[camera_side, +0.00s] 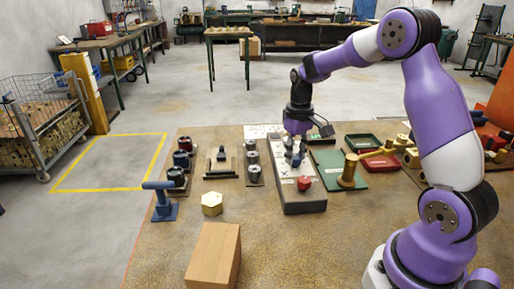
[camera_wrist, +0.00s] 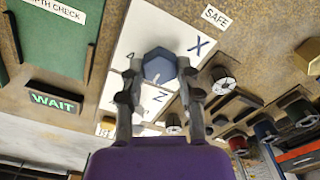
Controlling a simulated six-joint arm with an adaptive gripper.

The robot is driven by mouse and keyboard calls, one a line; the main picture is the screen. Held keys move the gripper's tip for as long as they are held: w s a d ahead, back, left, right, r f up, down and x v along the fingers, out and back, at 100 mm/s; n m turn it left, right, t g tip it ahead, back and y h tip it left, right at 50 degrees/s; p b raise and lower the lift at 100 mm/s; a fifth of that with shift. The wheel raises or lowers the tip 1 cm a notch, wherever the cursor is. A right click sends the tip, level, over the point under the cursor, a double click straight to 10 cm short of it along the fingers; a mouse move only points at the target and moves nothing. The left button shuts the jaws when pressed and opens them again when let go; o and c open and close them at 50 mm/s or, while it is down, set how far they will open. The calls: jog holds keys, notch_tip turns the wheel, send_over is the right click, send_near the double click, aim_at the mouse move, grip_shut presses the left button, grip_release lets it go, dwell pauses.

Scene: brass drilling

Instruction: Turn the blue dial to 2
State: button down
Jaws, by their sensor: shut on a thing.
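The blue dial (camera_wrist: 159,65) is a hexagonal knob on a white plate (camera_wrist: 135,35) in the wrist view. My gripper (camera_wrist: 158,80) has one finger on each side of it and is shut on it. A small pale mark shows on the dial's lower part, toward a character that looks like a 2 or Z (camera_wrist: 160,97). An X-like character is at the upper right of the plate. In the side view my gripper (camera_side: 296,152) points down at the far part of the grey panel box (camera_side: 305,207), and its fingers largely hide the dial.
A red knob (camera_side: 304,183) sits nearer on the same box. A green board with a brass-coloured fixture (camera_side: 348,172) stands to the right.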

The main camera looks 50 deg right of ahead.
aim_at(296, 157)
jog(key=shift+f, duration=0.1)
jog(key=c, duration=0.5)
grip_release()
notch_tip(296, 157, up, 12)
jog(key=shift+r, duration=0.1)
